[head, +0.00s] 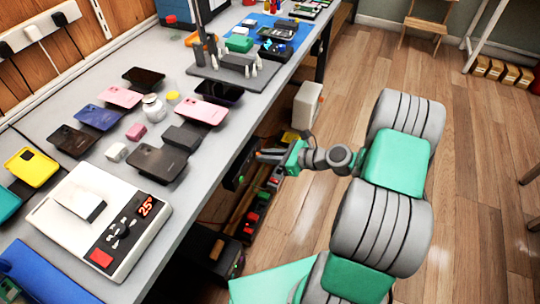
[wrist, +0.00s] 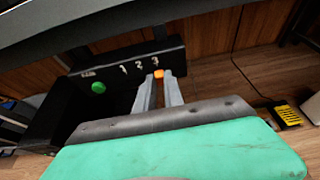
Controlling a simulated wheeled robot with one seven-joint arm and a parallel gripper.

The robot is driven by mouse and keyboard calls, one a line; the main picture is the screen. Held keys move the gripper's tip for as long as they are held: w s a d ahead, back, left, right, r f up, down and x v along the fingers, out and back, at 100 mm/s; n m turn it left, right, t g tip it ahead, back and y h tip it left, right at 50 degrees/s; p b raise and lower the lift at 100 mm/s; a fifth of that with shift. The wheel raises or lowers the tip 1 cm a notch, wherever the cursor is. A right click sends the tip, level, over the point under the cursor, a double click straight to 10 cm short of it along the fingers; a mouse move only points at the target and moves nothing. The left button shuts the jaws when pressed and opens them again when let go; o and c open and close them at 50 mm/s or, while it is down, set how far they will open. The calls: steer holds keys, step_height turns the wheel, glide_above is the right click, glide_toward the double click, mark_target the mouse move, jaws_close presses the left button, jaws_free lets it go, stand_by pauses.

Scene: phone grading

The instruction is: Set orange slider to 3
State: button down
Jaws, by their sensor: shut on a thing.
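The orange slider (wrist: 158,73) is a small knob on the dark control box (wrist: 108,88) under the table edge, in the wrist view. White marks 1, 2 and 3 run left to right above it. The slider is at the right end of the row, just below and slightly right of the 3. My gripper (wrist: 161,80) is shut on the slider, with its two grey fingers on either side of it. In the head view my gripper (head: 262,156) reaches to the box (head: 239,171) under the table's edge; the slider is hidden there.
A green button (wrist: 98,87) is at the box's left. The table (head: 215,160) above holds several phones and a white device (head: 75,240) with a red display. Below are dark bins (head: 213,248). A yellow thing (wrist: 287,115) lies on the wooden floor at right.

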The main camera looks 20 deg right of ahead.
steer(key=shift+w+d, duration=0.1)
steer(key=shift+d, duration=0.05)
steer(key=c, duration=1.4)
jaws_free()
steer(key=shift+c, duration=0.2)
steer(key=p+v, duration=0.1)
steer(key=v, duration=0.6)
steer(key=shift+s+d+r+p, duration=0.2)
steer(key=shift+s+d+p, duration=0.05)
steer(key=shift+p, duration=0.05)
